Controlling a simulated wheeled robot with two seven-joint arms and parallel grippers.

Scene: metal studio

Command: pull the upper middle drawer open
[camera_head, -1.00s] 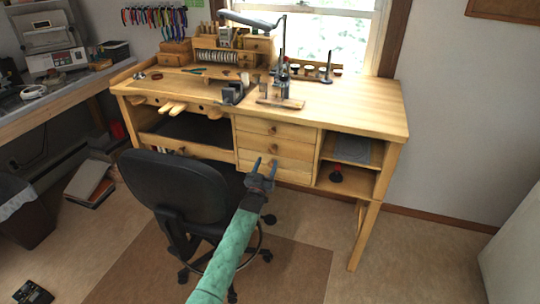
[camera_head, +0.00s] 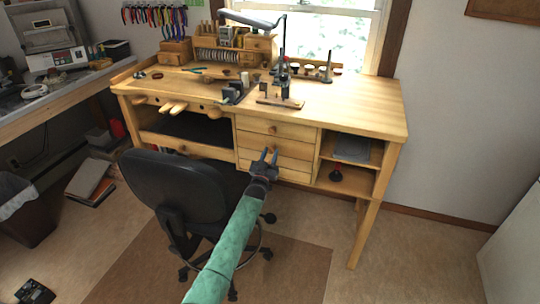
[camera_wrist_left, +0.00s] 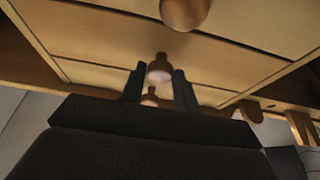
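The desk's middle stack of wooden drawers (camera_head: 250,141) appears shut, its fronts flush. The top drawer's round knob (camera_head: 272,129) is clear in the head view. My left gripper (camera_head: 269,156) is in front of the drawer front below that one and hides its knob there. In the left wrist view a round wooden knob (camera_wrist_left: 160,68) shows between the two dark fingertips of my left gripper (camera_wrist_left: 159,86). The fingers are apart, one on each side of it; I cannot tell whether they touch it. Other knobs (camera_wrist_left: 185,12) show above and below it. My right gripper is out of view.
A black office chair (camera_head: 176,190) stands left of my left arm, close to the desk. Open shelves (camera_head: 345,182) are right of the drawers. Tools stand on the desktop (camera_head: 365,108). The floor (camera_head: 400,250) to the right is free.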

